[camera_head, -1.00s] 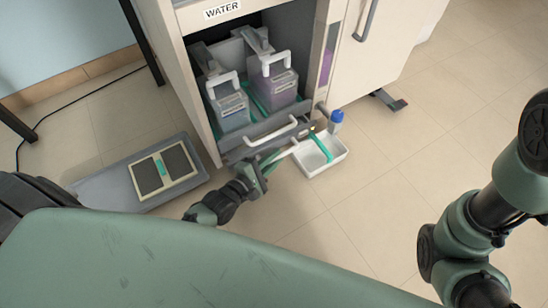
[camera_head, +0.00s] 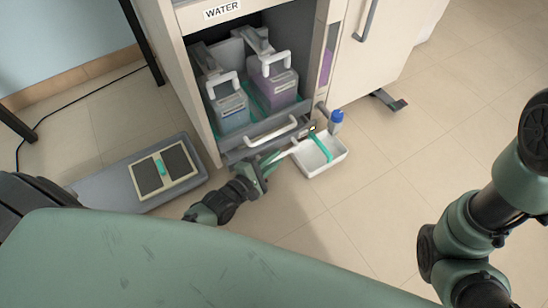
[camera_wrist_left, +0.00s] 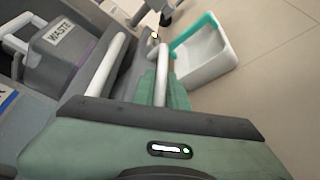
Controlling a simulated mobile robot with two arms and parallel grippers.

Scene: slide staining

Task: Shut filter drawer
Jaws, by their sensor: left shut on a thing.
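The cabinet (camera_head: 193,100) marked WATER is open at the front. At its bottom is a low grey drawer front, the filter drawer (camera_head: 238,155), close to the cabinet opening. Its white handle bar (camera_head: 285,153) runs low across the front and also shows in the left wrist view (camera_wrist_left: 161,75). My left gripper (camera_head: 267,165) is shut on this bar; its fingertips also show in the left wrist view (camera_wrist_left: 163,88). A second white handle (camera_head: 270,131) sits just above it. My right arm (camera_head: 460,235) is at the right, its gripper out of view.
Two jugs with white handles, one bluish (camera_head: 229,108) and one purple (camera_head: 276,90), stand inside. A white tray (camera_head: 335,160) with a green bar and a blue-capped bottle (camera_head: 336,118) are at right. A grey platform (camera_head: 110,185) lies left.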

